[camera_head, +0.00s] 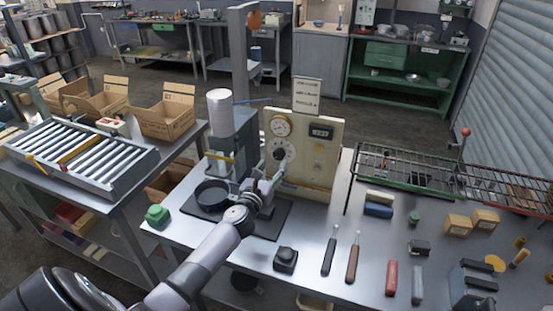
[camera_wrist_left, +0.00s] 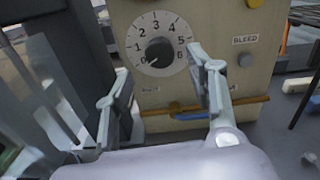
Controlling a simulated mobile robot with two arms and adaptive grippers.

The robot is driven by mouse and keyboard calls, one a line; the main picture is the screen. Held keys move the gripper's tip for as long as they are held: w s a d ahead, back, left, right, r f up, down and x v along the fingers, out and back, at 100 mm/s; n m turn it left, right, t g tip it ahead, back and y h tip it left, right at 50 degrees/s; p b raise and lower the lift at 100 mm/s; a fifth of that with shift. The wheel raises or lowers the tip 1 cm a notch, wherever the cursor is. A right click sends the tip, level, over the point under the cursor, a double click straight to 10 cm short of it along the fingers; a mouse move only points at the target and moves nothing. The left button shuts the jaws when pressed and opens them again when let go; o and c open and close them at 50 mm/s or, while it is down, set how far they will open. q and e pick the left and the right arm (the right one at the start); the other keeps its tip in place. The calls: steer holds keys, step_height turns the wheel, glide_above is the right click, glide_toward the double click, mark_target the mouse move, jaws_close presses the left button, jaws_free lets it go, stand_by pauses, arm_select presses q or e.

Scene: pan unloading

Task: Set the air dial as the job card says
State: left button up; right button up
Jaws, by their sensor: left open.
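The air dial (camera_head: 281,150) is a white numbered disc with a black knob on an upright cream panel (camera_head: 318,165). In the left wrist view the dial (camera_wrist_left: 158,48) reads 0 to 6, and the knob's light mark points down-left, near 0. My left gripper (camera_head: 268,176) is in front of the panel, just below the dial. In the wrist view its fingers (camera_wrist_left: 163,78) are apart, left and right of the knob, with nothing between them. The job card (camera_head: 307,95) stands atop the panel; its text is too small to read. My right gripper is not in view.
The panel also has a round gauge (camera_head: 280,126), a digital display (camera_head: 321,131) and a BLEED button (camera_wrist_left: 245,60). A brass bar with a blue part (camera_wrist_left: 190,113) runs below the dial. A press column and a dark pan (camera_head: 212,194) stand left of the panel.

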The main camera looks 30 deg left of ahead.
mark_target(278, 157)
arm_select(q)
steer(key=shift+x, duration=2.35)
steer(key=shift+c, duration=0.5)
steer(key=shift+d, duration=0.1)
steer(key=c, duration=1)
